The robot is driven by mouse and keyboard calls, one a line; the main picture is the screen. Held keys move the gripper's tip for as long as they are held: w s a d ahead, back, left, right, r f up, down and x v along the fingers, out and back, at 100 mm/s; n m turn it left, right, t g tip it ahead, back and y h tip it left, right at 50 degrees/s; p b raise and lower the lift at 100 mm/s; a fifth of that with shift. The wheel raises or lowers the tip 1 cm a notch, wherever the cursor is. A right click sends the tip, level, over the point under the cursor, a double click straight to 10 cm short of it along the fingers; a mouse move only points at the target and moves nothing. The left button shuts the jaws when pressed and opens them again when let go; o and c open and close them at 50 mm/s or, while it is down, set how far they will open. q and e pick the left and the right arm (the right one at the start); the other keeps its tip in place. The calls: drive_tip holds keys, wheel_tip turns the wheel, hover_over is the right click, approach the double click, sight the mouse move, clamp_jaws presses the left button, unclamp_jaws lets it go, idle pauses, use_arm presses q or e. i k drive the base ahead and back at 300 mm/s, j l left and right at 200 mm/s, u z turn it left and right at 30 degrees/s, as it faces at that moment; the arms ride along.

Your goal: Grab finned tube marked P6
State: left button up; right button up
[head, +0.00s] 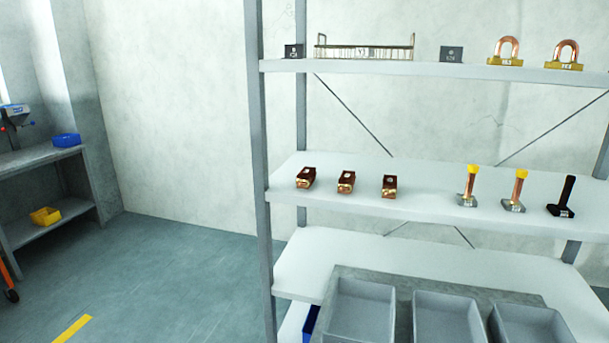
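No label that reads P6 can be made out; the markings are too small, so I cannot tell which piece is the finned tube. On the middle shelf stand two copper posts with yellow tops and grey bases, a left one (468,186) and a right one (516,191), and a black post on a flat foot (563,197). Three small dark red-brown and copper pieces (346,181) sit further left on that shelf. Neither of my grippers is in view.
The upper shelf (450,69) holds a long wire rack (364,51), dark label blocks (452,54) and two copper U-bends (506,50). Grey bins (447,318) stand low in front. A bench (40,160) with blue and yellow trays is at left. The floor between is clear.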

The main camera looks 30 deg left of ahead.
sight(306, 178)
drive_tip(key=i+j, duration=0.25)
drive_tip(key=j, duration=0.15)
drive_tip(key=i+j+u, duration=0.1)
drive_tip(key=i+j, duration=0.15)
drive_tip(key=j, duration=0.15)
drive_tip(key=i+j, duration=0.1)
drive_tip(key=j, duration=0.35)
drive_tip(key=j+u, duration=0.1)
drive_tip(key=j, duration=0.4)
drive_tip(key=i+j+u, duration=0.1)
drive_tip(key=j, duration=0.8)
